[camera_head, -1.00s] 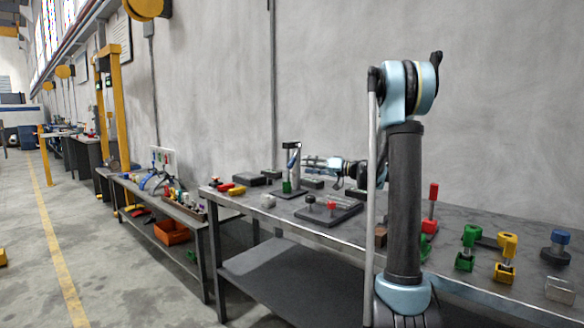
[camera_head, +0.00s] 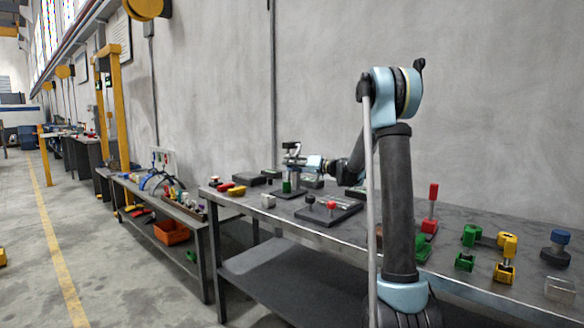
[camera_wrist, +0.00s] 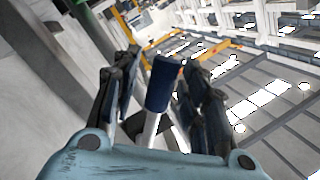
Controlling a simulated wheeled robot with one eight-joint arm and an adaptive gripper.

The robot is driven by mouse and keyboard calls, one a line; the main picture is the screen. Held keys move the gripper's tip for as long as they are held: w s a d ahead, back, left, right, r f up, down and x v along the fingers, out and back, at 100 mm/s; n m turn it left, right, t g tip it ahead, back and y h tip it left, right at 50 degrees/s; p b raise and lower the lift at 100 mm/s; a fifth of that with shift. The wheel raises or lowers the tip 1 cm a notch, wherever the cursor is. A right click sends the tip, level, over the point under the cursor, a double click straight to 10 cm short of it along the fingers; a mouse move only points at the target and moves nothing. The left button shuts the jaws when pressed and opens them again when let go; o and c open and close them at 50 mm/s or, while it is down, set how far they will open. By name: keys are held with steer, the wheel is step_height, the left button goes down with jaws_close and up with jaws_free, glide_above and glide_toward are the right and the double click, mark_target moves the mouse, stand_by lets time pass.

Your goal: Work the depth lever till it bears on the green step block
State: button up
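In the wrist view a dark blue lever handle (camera_wrist: 163,84) on a bright metal shaft stands between the two fingers of my gripper (camera_wrist: 162,100). A gap shows between the left finger and the handle. The right finger is close beside it, and I cannot tell whether it touches. In the head view my gripper (camera_head: 292,150) is above a small dark-based fixture on the bench, over a green block (camera_head: 286,187) low on that fixture. A pale upright post rises beside the green block. The lever's lower end and any contact with the block are too small to see.
A black plate (camera_head: 325,213) with red and dark knobs lies in front of the fixture. Red, yellow and grey pieces lie to its left. Green, yellow and blue-topped pieces stand on the bench (camera_head: 490,310) at right. A wall is behind.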

jaws_close()
steer(key=shift+w+d+f+n, duration=0.25)
steer(key=shift+w+d+n, duration=0.1)
steer(key=shift+n, duration=0.15)
steer(key=shift+o, duration=1.1)
jaws_free()
steer(key=shift+f, duration=0.1)
steer(key=v, duration=1.2)
steer(key=shift+a, duration=0.1)
